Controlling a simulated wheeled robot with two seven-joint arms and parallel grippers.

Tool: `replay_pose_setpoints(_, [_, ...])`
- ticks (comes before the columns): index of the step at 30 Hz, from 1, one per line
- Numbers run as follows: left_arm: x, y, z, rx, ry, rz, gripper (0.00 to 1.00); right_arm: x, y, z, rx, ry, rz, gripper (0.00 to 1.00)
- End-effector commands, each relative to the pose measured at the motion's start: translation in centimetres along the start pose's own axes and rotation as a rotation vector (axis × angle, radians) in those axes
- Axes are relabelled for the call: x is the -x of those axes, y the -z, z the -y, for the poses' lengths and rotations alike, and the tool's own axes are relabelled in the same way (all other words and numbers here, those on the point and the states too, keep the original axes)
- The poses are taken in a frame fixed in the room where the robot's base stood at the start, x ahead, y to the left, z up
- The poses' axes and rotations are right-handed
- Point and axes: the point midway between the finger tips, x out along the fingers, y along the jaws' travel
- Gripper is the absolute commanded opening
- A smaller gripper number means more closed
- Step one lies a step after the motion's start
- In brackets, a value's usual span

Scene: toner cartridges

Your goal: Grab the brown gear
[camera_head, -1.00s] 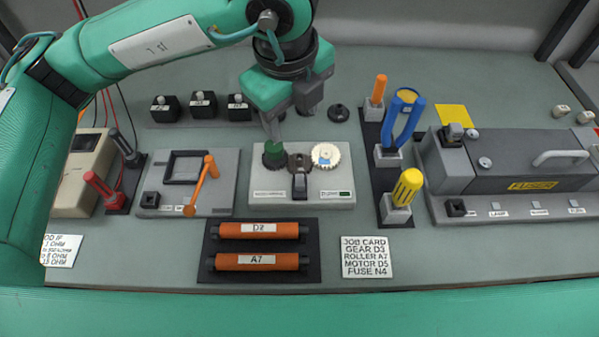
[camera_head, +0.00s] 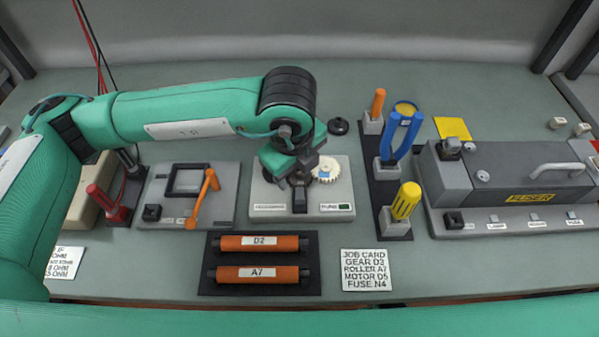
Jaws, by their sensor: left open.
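My left gripper (camera_head: 299,181) is over the grey gear block (camera_head: 262,197) at the middle of the bench, pointing down. Its jaws are open. The gripper and wrist cover the middle of the block, where the brown gear sat, so I cannot make the brown gear out clearly or tell whether the fingers touch it. The green gear at the block's left is hidden too. A cream gear (camera_head: 329,170) with a blue mark shows just right of the gripper. My right gripper is not in view.
Orange rollers D2 (camera_head: 259,243) and A7 (camera_head: 257,274) lie on a black tray in front. A job card (camera_head: 366,270) lies to their right. Screwdrivers and blue pliers (camera_head: 402,137) stand right of the block. A grey fuser unit (camera_head: 522,172) is farther right. A black disc (camera_head: 338,126) lies behind.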

Motion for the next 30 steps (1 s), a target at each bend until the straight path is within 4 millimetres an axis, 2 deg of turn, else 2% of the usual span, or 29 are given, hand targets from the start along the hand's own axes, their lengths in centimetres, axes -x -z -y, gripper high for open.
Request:
replay_pose_setpoints(3, [-0.74, -0.01, -0.01, 0.001, 0.0, 0.0, 0.56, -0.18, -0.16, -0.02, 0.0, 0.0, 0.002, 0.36])
replay_pose_setpoints(9, [-0.79, -0.01, 0.0, 0.001, 0.001, 0.0, 0.56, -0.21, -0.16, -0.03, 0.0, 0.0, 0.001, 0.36])
replay_pose_setpoints(16, [-0.76, -0.01, -0.01, 0.001, 0.0, 0.0, 0.11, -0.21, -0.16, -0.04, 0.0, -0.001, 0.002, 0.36])
replay_pose_setpoints(29, [-0.62, -0.01, 0.01, 0.0, 0.0, 0.0, 0.09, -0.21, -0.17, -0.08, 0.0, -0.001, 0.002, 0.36])
replay_pose_setpoints(30, [-0.46, -0.03, 0.04, 0.0, 0.0, 0.0, 0.05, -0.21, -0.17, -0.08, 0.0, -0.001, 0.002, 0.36])
